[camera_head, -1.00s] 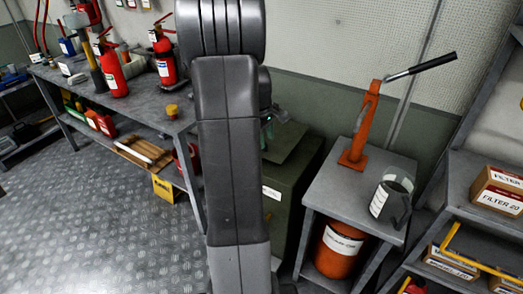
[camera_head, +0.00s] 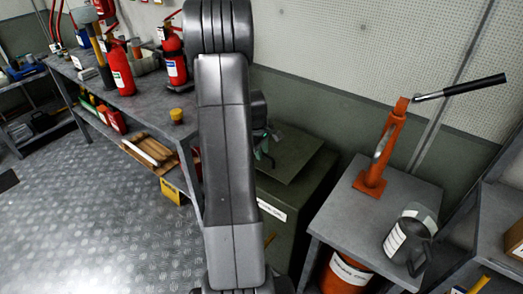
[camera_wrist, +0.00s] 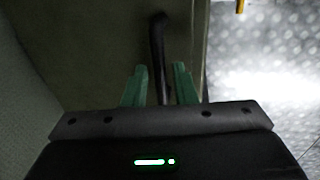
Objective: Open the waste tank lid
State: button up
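The waste tank (camera_head: 310,214) is a dark green box with a white label, standing right of my arm in the head view. Its flat green lid (camera_head: 300,152) looks closed, and its left part is hidden behind my arm. In the wrist view, a dark bar-like handle (camera_wrist: 157,45) runs down over the green surface. My gripper (camera_wrist: 159,75) has green fingers that stand apart on either side of the lower end of this handle, with gaps visible. In the head view, my gripper (camera_head: 264,153) is partly hidden beside the lid.
A grey stand (camera_head: 345,225) with an orange hand pump (camera_head: 376,160) and a grey jug (camera_head: 407,242) is close to the tank's right. A workbench (camera_head: 150,112) with red extinguishers is on the left. Open metal floor (camera_head: 90,220) lies at front left.

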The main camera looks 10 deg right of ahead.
grip_shut()
jog(key=shift+r, duration=0.15)
